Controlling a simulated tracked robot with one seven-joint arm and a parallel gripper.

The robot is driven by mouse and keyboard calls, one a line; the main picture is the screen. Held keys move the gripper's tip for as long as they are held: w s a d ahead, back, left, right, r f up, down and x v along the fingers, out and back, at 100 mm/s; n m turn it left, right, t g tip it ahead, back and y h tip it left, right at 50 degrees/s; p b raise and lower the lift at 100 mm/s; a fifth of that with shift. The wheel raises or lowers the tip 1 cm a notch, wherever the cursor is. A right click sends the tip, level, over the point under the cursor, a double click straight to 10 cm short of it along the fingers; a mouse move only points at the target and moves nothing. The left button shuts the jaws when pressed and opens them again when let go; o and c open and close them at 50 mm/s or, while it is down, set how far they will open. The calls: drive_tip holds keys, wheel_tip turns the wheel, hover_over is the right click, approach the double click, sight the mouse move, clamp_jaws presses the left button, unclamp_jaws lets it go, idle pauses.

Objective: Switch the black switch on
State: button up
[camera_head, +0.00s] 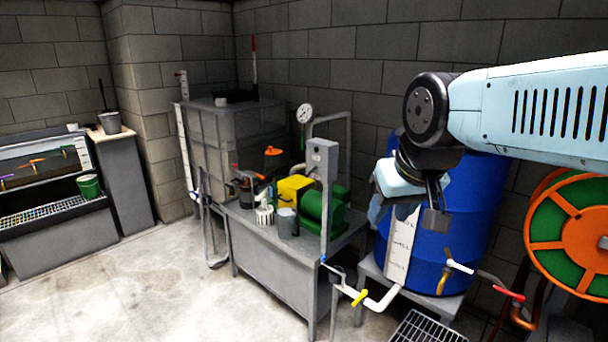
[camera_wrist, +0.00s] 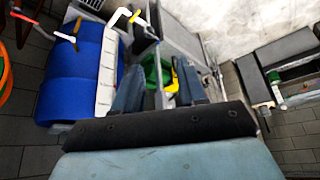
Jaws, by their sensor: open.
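A grey switch box (camera_head: 322,157) stands on top of a thin grey post at the front of the metal table in the head view. A small dark mark shows on its face, too small to tell whether it is the black switch or how it is set. My gripper (camera_head: 379,212) hangs to the right of the post, in front of the blue barrel, apart from the box. In the wrist view my gripper (camera_wrist: 160,88) has its two blue-grey fingers spread, with nothing held between them. The switch cannot be made out in the wrist view.
The blue barrel (camera_head: 460,220) stands close to my arm. A green motor (camera_head: 321,208) and yellow block (camera_head: 295,188) sit on the metal table (camera_head: 270,262). White pipes with a yellow-handled valve (camera_head: 360,297) run in front. An orange-green reel (camera_head: 572,235) is at right. Floor at left is clear.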

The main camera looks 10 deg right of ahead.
drive_tip(key=shift+w, duration=0.1)
drive_tip(key=w+d+f+n+g+h, duration=0.15)
drive_tip(key=w+n+h, duration=0.45)
drive_tip(key=w, duration=1)
drive_tip(key=w+d+f+n+g+h, duration=0.15)
drive_tip(key=w+n+h, duration=0.45)
drive_tip(key=w, duration=1)
drive_tip(key=n+t+h, duration=0.3)
drive_tip(key=n+t, duration=0.4)
drive_tip(key=n, duration=0.8)
approach(309, 174)
drive_tip(key=x, duration=1.1)
drive_tip(key=shift+w+a+f, duration=0.2)
drive_tip(key=shift+w, duration=0.15)
